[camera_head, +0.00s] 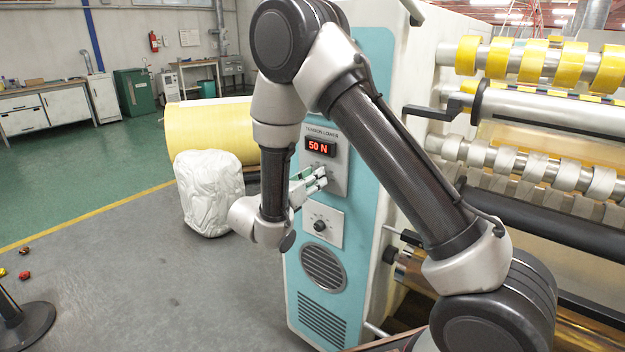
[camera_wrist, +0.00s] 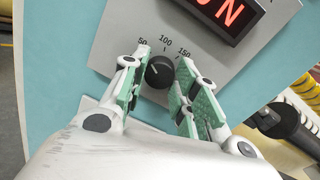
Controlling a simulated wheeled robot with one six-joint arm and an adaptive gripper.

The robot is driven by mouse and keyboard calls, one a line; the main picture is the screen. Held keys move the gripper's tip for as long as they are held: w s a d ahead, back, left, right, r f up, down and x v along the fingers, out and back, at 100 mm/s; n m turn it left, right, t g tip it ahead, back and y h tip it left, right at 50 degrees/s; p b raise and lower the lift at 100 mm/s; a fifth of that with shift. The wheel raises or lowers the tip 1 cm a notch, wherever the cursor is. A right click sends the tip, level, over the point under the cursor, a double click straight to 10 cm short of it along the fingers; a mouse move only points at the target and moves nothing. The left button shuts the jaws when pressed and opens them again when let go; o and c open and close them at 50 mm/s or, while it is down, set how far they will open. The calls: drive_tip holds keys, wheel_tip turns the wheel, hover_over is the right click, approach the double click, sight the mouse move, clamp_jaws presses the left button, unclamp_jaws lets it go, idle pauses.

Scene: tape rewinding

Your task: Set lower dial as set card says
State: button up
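The panel labelled TENSION LOWER (camera_head: 341,148) is on the teal machine front. Its red display (camera_head: 318,148) reads 50 N; part of the display shows in the wrist view (camera_wrist: 232,14). The black dial (camera_wrist: 160,72) has the marks 50, 100 and 150 around its upper side. Its pointer is too small to read surely. My gripper (camera_wrist: 158,72) is open at the panel, one green-padded finger on each side of the dial, with gaps visible. It hides the dial in the head view (camera_head: 318,180). I cannot make out a set card.
A second plate with a black knob (camera_head: 319,226) sits below, above a round vent (camera_head: 324,267). A white wrapped bundle (camera_head: 208,192) and a yellow roll (camera_head: 210,132) stand left of the machine. Rollers with yellow tape (camera_head: 536,62) are at right. The grey floor at left is mostly clear.

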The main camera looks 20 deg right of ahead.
drive_tip(key=shift+m, duration=0.3)
drive_tip(key=shift+f+m, duration=0.1)
drive_tip(key=shift+m, duration=3.5)
drive_tip(key=o, duration=1)
drive_tip(key=shift+s+a, duration=0.1)
drive_tip(key=v, duration=1.1)
drive_tip(key=shift+s+a+f, duration=0.15)
drive_tip(key=shift+s+a, duration=0.1)
drive_tip(key=shift+a, duration=0.1)
